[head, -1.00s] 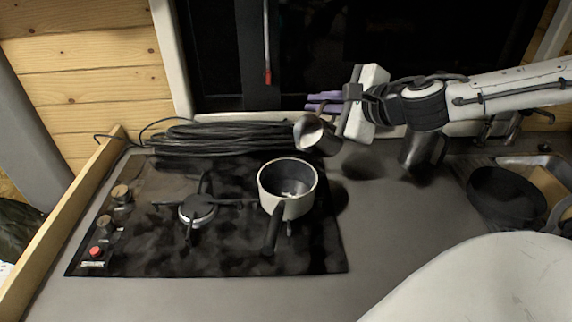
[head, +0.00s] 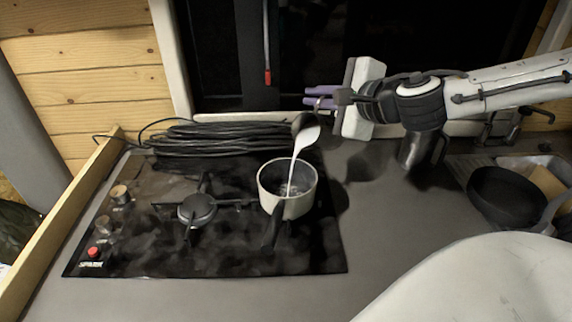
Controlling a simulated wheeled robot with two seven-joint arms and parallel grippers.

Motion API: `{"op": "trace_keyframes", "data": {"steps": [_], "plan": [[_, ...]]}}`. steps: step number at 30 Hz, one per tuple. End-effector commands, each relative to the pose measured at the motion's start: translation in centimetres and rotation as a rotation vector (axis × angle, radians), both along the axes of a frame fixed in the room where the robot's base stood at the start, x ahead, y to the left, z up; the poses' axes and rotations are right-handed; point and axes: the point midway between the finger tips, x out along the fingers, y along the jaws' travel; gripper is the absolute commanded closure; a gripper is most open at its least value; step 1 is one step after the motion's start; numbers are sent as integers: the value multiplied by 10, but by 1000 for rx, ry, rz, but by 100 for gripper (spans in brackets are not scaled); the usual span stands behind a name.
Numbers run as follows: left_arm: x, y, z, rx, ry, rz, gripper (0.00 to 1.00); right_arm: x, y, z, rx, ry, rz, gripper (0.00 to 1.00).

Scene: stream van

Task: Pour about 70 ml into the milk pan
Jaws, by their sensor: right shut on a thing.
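The milk pan (head: 270,204) is a small cream pot with a dark inside and a dark handle pointing to the front. It stands on the right part of the black hob. My right gripper (head: 322,98) is shut on a dark jug (head: 302,122), above and just behind the pan. The jug is tipped steeply, and a white stream of milk (head: 299,150) runs from it down into the pan. Some pale liquid shows on the pan's bottom; its level is hard to judge. The gripper partly hides the jug. My left gripper is not in view.
The black hob (head: 150,240) has a free burner (head: 197,208) left of the pan and knobs at its left edge. A coil of black cable (head: 215,140) lies behind it. A dark frying pan (head: 507,196) sits at right. The grey counter (head: 390,225) between is clear.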

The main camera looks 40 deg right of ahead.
Motion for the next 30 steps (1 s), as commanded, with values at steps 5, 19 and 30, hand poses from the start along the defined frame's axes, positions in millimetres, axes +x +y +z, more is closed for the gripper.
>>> {"op": "trace_keyframes", "data": {"steps": [5, 19, 30], "plan": [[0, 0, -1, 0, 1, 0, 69, 0, 0, 2, -9, -3, -2, 100], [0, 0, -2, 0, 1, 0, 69, -2, 0, 4, -31, -7, -4, 100], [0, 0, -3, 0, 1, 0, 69, -3, -1, 6, -54, -10, -8, 100]]}}
